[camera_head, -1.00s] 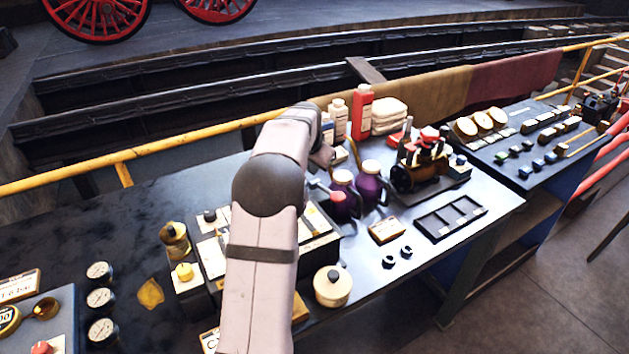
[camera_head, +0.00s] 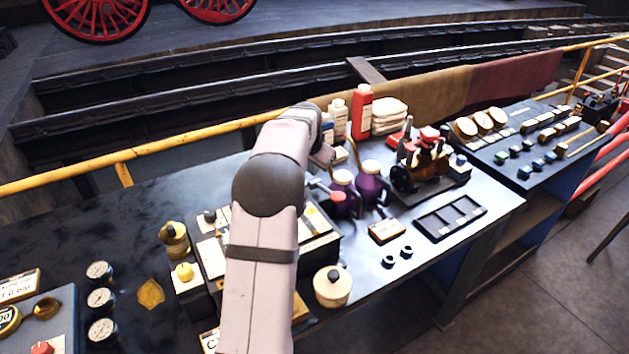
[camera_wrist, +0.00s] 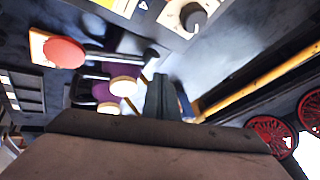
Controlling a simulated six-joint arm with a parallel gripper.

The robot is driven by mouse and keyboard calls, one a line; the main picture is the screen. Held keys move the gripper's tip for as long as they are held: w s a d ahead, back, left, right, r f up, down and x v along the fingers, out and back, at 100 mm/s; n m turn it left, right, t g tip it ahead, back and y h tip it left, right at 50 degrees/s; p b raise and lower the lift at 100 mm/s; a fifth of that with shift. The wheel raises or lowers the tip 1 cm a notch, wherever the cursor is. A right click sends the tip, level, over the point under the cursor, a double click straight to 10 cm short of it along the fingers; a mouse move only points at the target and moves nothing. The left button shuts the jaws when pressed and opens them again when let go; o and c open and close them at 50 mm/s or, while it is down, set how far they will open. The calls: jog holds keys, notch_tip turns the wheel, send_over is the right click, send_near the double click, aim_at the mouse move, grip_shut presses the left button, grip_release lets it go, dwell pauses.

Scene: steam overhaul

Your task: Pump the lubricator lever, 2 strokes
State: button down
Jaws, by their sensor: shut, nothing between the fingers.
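A red round knob (camera_head: 337,197) stands beside a short grey bar at the near side of two purple cans, right of my arm. In the wrist view the red knob (camera_wrist: 64,52) is at upper left, over a cream plate, with dark and grey bars (camera_wrist: 118,57) to its right. I cannot tell for certain which bar is the lubricator lever. My gripper (camera_wrist: 164,98) is shut and empty, its fingers apart from the red knob. In the head view my arm hides most of the gripper.
Two purple cans with cream lids (camera_head: 369,184) stand close to my gripper. A red bottle (camera_head: 361,112) and white cloths (camera_head: 388,115) are behind. A brass engine model (camera_head: 420,168) and a dark divided tray (camera_head: 449,217) lie right. A cream pot (camera_head: 332,287) stands in front.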

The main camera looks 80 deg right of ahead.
jog(key=shift+f, duration=0.2)
jog(key=shift+s+a+f, duration=0.1)
jog(key=shift+f, duration=0.1)
